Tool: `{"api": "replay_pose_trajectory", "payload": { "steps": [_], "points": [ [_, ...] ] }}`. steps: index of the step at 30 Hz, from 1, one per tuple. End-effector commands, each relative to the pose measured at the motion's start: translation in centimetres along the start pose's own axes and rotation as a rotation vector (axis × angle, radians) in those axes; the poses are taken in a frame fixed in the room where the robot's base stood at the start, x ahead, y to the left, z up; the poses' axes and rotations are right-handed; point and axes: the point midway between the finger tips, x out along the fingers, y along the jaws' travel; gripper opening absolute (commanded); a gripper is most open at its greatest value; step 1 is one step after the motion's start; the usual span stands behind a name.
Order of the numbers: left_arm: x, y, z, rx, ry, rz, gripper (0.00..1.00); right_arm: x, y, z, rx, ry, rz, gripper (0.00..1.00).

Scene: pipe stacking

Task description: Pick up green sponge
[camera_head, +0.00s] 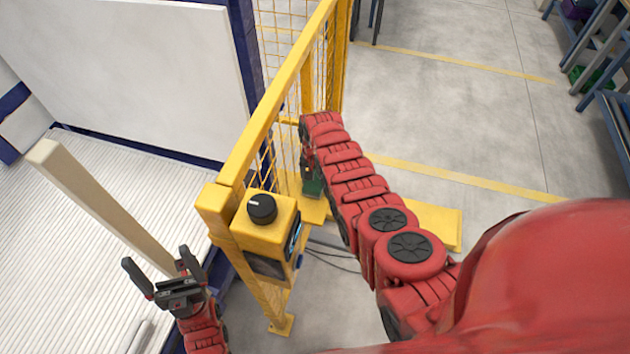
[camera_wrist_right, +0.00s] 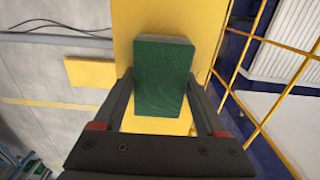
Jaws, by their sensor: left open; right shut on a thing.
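The green sponge (camera_wrist_right: 160,80) is a dark green block with a paler strip along its top edge. It sits between the fingers of my right gripper (camera_wrist_right: 161,90), which is shut on it. In the head view the sponge (camera_head: 313,182) shows in part beside the yellow fence, below the end of my right arm. Whether it touches the yellow surface behind it I cannot tell. My left gripper (camera_head: 160,265) is open and empty at lower left, far from the sponge, near a pale beam.
A yellow mesh fence (camera_head: 275,95) stands between my two arms. A yellow control box (camera_head: 268,225) with a black knob is on its near post. The pale beam (camera_head: 100,205) rises by a white ribbed surface (camera_head: 60,260). Open grey floor (camera_head: 450,110) lies right.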

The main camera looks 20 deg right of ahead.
Motion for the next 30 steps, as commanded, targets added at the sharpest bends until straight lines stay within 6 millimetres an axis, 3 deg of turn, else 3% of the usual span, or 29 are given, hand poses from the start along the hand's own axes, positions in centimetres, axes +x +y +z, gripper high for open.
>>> {"api": "replay_pose_trajectory", "payload": {
  "steps": [11, 18, 25, 29, 30],
  "points": [
    [-0.3, 0.0, 0.1, 0.000, 0.000, 0.000, 0.92, -0.8, -0.1, -0.1, 0.000, 0.002, -0.001, 0.21],
    [-2.2, 0.1, 0.4, 0.000, 0.000, 0.000, 0.92, -3.1, -0.1, -0.1, -0.001, 0.007, -0.005, 0.21],
    [-2.9, 0.1, 0.5, 0.000, 0.000, 0.000, 0.92, -3.5, 0.6, 2.8, -0.001, 0.006, -0.004, 0.21],
    [-1.9, 0.1, 0.3, 0.000, 0.000, 0.000, 0.92, -4.1, 1.1, 5.4, -0.001, 0.003, -0.002, 0.21],
    [0.1, 0.0, 0.0, 0.000, -0.001, 0.000, 0.92, -5.1, 1.4, 6.5, -0.002, -0.002, 0.002, 0.21]
  ]
}}
